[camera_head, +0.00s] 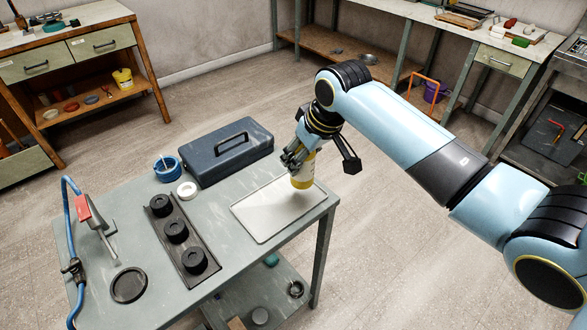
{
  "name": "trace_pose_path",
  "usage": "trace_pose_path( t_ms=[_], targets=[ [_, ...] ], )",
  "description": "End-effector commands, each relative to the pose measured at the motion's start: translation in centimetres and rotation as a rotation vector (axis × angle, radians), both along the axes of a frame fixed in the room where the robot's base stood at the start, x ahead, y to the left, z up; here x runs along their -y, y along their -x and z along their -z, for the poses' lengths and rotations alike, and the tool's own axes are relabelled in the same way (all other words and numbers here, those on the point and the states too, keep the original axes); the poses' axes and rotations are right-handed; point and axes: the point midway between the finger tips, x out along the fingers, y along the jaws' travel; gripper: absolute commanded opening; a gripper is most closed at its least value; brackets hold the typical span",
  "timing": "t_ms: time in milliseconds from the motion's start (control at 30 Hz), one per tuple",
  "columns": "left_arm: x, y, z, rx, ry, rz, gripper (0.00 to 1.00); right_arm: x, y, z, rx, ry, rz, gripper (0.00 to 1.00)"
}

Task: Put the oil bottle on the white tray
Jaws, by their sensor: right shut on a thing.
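The oil bottle (303,171) is yellow with a pale label and looks upright. My right gripper (298,158) is shut on its upper part, and the fingers hide the bottle's top. The bottle is over the far right part of the white tray (262,217). I cannot tell whether its base touches the tray. The tray lies flat and otherwise empty on the right end of the grey-green table. My left gripper is not in view.
A dark blue toolbox (228,150) stands behind the tray. A black holder (182,241) with round black pieces lies left of it.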

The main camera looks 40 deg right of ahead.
Motion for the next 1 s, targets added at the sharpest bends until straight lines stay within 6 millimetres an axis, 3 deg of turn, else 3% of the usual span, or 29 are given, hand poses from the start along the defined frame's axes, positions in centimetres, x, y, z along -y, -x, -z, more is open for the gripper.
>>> trace_pose_path(
  t_ms=[167, 500, 867, 900, 1000],
  targets=[
    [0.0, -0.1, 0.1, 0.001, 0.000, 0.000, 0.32, -0.2, -2.2, 1.2, 0.001, -0.001, 0.001, 0.06],
    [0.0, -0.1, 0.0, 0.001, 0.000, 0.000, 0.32, -0.2, -2.3, 5.2, 0.000, 0.000, 0.000, 0.06],
    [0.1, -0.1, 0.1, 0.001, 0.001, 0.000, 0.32, -0.2, -2.3, 5.7, 0.001, 0.000, 0.000, 0.06],
    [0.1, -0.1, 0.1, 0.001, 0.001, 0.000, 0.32, -0.2, -2.3, 5.8, 0.000, 0.000, 0.000, 0.51],
    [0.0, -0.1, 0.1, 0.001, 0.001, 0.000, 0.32, -0.2, -2.3, 5.7, 0.000, 0.000, 0.000, 0.64]
  ],
)
